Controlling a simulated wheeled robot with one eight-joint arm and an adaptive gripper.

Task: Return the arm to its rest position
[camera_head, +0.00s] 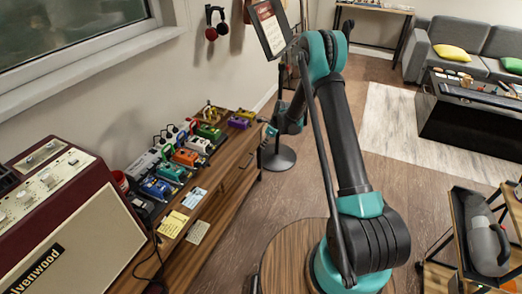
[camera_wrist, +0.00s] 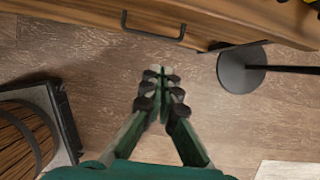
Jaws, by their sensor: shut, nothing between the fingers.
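My arm (camera_head: 345,140), teal and black, rises from the lower right of the head view and bends at a high elbow. Its far end drops behind the upper link, beside the right end of the wooden cabinet (camera_head: 228,178). My gripper (camera_wrist: 163,76) is shut and empty in the wrist view, with its fingertips together. It points down over bare wooden floor (camera_wrist: 100,75), in front of the cabinet front with a black handle (camera_wrist: 153,34). The fingers are not clear in the head view.
Several coloured pedals (camera_head: 186,156) and paper notes (camera_head: 172,224) lie on the cabinet. An amplifier (camera_head: 75,225) stands at left. A round stand base (camera_wrist: 236,70) is right of my gripper. A cart with a grey vacuum (camera_head: 484,240) stands at right. Floor between is open.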

